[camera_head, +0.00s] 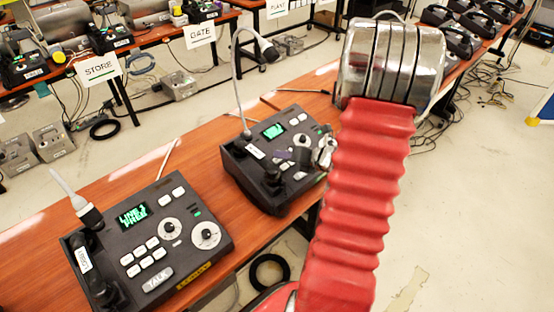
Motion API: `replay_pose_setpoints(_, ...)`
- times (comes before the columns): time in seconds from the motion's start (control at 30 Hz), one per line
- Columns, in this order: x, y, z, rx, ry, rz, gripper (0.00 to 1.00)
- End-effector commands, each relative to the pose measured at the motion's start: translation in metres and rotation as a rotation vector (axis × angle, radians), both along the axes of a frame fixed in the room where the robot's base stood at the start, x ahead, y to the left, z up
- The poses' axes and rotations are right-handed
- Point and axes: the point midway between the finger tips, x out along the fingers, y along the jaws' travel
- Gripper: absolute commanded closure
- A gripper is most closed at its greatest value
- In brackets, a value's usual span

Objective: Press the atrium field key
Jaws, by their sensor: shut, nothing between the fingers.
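Two dark paging phones stand on the orange table. The near-left phone (150,245) has a green-lit display (132,214), several white keys, two round dials and a wide TALK key (157,279). The second phone (262,170) stands behind it to the right, with a lit display (273,130). Its small label (256,152) is too small to read, so I cannot tell which phone is the atrium one. My gripper (310,156) is shut and empty over the right part of the second phone. It hides some of that phone's keys, and I cannot tell whether it touches one.
Gooseneck microphones rise from both phones (239,75). Other tables at the back carry more phones and signs reading STORE (99,69) and GATE (200,34). Cables lie on the floor. My red arm covers the right of the table.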

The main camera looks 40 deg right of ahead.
Motion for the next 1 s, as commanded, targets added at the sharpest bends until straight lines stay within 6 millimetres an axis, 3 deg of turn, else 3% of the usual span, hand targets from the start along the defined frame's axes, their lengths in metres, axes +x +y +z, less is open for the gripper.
replay_pose_setpoints(0.3, 0.0022, 0.0003, -0.0075, 0.0, 0.001, 0.001, 1.0)
replay_pose_setpoints(1.0, 0.0011, -0.0003, -0.0039, -0.001, -0.001, 0.0, 1.0)
